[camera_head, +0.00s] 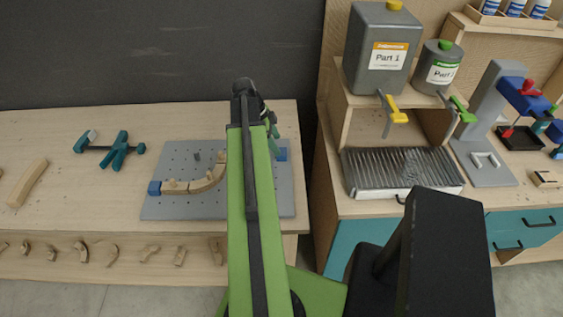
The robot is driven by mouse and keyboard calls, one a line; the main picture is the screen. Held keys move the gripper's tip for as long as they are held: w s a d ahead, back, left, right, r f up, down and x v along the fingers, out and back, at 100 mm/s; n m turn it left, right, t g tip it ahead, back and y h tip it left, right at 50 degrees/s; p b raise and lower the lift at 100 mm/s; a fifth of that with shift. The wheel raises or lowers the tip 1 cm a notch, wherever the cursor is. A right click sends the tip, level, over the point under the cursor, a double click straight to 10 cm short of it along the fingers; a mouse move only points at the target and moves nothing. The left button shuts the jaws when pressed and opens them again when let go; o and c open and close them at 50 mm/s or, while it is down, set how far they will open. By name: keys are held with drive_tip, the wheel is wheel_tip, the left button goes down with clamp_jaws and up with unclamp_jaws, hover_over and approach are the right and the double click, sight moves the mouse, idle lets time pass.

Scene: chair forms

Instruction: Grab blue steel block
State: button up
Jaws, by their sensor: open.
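One blue block (154,187) sits on the grey perforated plate (182,208), at the left end of a curved wooden piece (208,181). A second blue block (281,154) sits near the plate's right edge. I cannot tell from the picture which one is steel. My green arm reaches up across the plate and hides part of it. My gripper (273,137) shows only in part, small and dark green, at the right of the arm's far end. It is open and appears close above the second blue block. Its fingertips are hard to make out.
A teal clamp (121,150) and a wooden strip (28,183) lie on the bench at left. Several small wooden pieces lie on the lower shelf. At right, a bench holds a ribbed metal tray (359,176), two grey canisters (381,48) and a grey stand (487,103).

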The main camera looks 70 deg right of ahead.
sight(282, 151)
drive_tip(key=b+x, duration=0.4)
drive_tip(key=x, duration=0.1)
drive_tip(key=shift+s+f+b, duration=0.1)
drive_tip(key=shift+f+b, duration=0.05)
drive_tip(key=shift+b, duration=0.25)
drive_tip(key=shift+r, duration=0.2)
clamp_jaws()
